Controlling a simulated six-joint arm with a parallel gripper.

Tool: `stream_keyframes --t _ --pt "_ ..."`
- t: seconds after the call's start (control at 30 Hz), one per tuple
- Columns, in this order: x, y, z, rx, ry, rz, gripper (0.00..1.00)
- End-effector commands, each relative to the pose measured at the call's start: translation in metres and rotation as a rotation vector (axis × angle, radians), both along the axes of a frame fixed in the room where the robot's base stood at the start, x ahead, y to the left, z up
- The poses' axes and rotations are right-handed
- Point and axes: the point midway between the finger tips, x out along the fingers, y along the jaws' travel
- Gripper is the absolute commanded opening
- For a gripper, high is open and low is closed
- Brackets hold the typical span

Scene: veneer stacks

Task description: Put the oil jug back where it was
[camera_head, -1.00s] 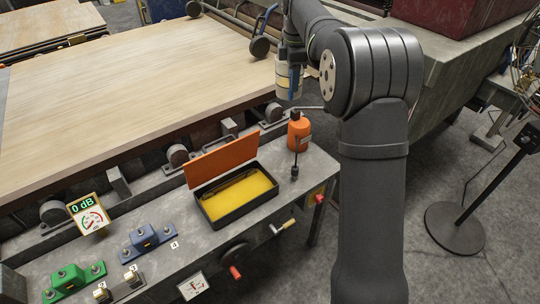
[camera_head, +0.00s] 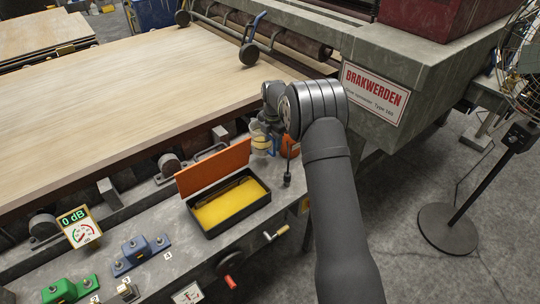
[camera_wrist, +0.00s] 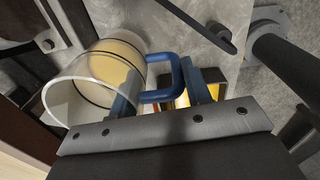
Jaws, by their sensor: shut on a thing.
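The oil jug (camera_wrist: 105,68), a see-through vessel with pale yellow contents and a blue handle (camera_wrist: 160,94), lies across the upper left of the wrist view. My gripper (camera_wrist: 165,90) is shut on the handle, with one finger on each side. In the head view the jug (camera_head: 260,142) shows small and partly hidden by my arm, low at the far right end of the grey bench (camera_head: 150,262). I cannot tell whether its base touches the bench.
An orange bottle (camera_head: 290,150) stands close right of the jug, mostly hidden by my arm. A black box (camera_head: 232,222) with yellow contents and a raised orange lid (camera_head: 213,168) is left of it. Veneer sheets (camera_head: 110,90) lie behind. A machine (camera_head: 420,75) stands at right.

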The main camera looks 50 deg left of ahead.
Motion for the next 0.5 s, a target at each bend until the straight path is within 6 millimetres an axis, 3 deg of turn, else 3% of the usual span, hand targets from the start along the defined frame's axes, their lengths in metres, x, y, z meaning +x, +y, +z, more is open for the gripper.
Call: stream_keyframes --t 0.1,0.5 --pt "0.000 0.000 -0.020 -0.001 0.001 -0.001 0.01" --pt "0.000 0.000 -0.062 0.001 0.000 -0.001 0.01"
